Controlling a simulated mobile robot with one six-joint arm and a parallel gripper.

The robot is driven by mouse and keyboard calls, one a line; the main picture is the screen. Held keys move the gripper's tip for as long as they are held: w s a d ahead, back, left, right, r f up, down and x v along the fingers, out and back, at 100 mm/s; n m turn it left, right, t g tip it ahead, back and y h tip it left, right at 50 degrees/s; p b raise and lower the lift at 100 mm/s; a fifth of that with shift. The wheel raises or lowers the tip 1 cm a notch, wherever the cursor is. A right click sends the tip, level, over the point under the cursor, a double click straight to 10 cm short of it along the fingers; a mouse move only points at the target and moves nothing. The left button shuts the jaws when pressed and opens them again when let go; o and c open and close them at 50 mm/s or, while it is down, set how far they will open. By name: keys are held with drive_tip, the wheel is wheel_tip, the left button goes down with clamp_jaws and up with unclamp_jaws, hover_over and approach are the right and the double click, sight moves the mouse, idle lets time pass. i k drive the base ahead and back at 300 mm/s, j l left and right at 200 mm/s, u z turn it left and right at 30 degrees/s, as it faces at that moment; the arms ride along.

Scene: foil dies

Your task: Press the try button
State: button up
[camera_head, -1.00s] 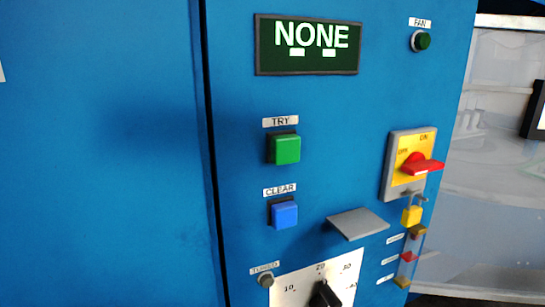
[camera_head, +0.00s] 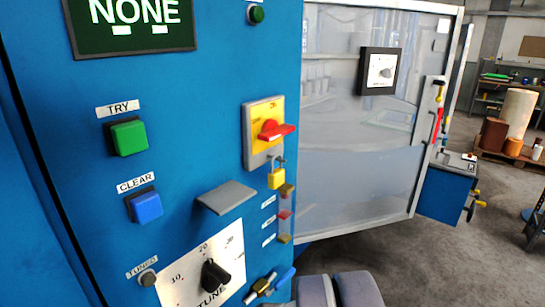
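The try button (camera_head: 129,137) is a green square button on the blue cabinet face, under a white label reading TRY (camera_head: 118,109). The blue CLEAR button (camera_head: 146,206) sits below it. A dark display (camera_head: 130,28) above reads NONE with two small bars. At the bottom edge, grey rounded parts (camera_head: 340,290) that look like my arm show. My gripper's fingers cannot be made out, and nothing is seen touching the try button.
A grey shelf plate (camera_head: 226,197) sticks out right of the CLEAR button. A red-handled switch (camera_head: 268,131) with a yellow padlock (camera_head: 276,178) is further right. A black TUNE knob (camera_head: 215,275) is below. A clear-panelled enclosure (camera_head: 350,130) stands right, with open floor before it.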

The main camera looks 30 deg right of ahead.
sight(131, 137)
drive_tip(key=l+u, duration=0.4)
drive_tip(key=k+l+u, duration=0.1)
drive_tip(key=l+u, duration=0.15)
drive_tip(key=u, duration=0.2)
drive_tip(key=k+l+u, duration=0.1)
drive_tip(key=l+u, duration=0.15)
drive_tip(key=u, duration=0.15)
